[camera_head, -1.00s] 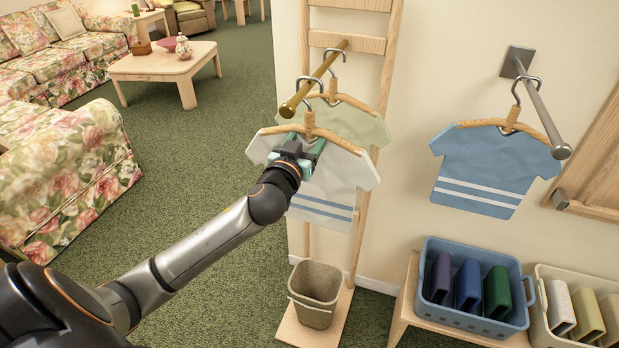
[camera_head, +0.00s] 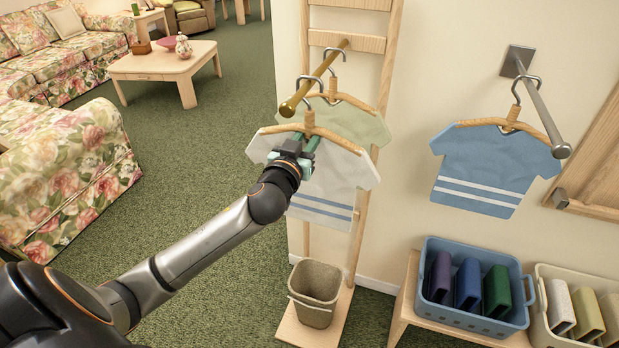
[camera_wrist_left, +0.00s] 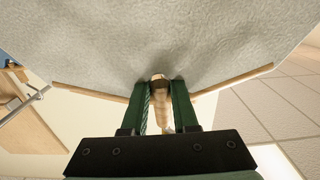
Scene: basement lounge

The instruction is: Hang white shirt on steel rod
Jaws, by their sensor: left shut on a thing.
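The white shirt (camera_head: 338,182), with two blue stripes at its hem, is on a wooden hanger (camera_head: 338,141) at the brass rod's front end. The hanger's hook shows over the brass rod (camera_head: 318,76); whether it touches cannot be told. My left gripper (camera_head: 298,147) is shut on the hanger's neck. In the left wrist view the green fingers (camera_wrist_left: 165,105) flank the wooden neck, with the pale shirt (camera_wrist_left: 160,40) beyond. The steel rod (camera_head: 543,112) sticks out from the wall at the right; a blue shirt (camera_head: 490,170) hangs there. My right gripper is not in view.
A pale green shirt (camera_head: 362,124) hangs behind the white one on the brass rod, before a wooden ladder rack (camera_head: 385,70). Below stand a bin (camera_head: 315,295), a blue basket (camera_head: 480,325) and a cream basket (camera_head: 545,335). Bare wall separates the two rods.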

